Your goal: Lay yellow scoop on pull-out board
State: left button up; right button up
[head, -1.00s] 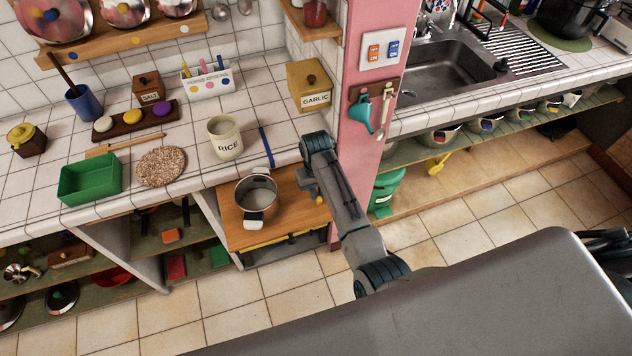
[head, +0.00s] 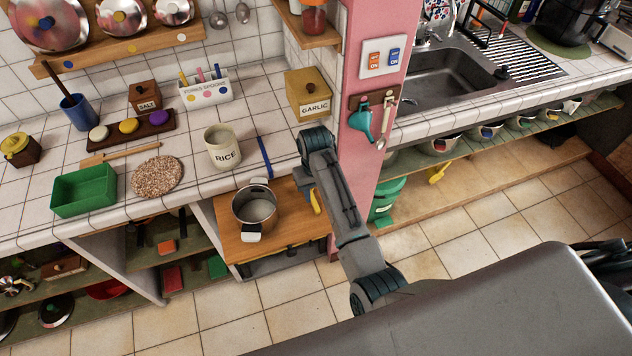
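The pull-out board (head: 232,243) is a wooden surface below the tiled counter, with a steel pot (head: 255,208) on it. My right gripper (head: 309,192) is over the board's right end, partly hidden behind my own arm. A narrow yellow piece, which looks like the yellow scoop (head: 316,203), shows at its fingers. The gripper appears shut on it; the rest of the scoop is hidden, and I cannot tell whether it touches the board. My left gripper is not in view.
The pot stands left of the gripper, with bare board around it. A pink pillar (head: 365,135) with a hanging teal scoop (head: 362,125) stands close on the right. Another yellow item (head: 437,172) lies on the low right shelf. The rice jar (head: 223,147) stands behind the board.

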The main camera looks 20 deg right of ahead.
aim_at(316, 204)
notch_tip(316, 204, up, 7)
jog(key=shift+w, duration=0.15)
dwell(0.5)
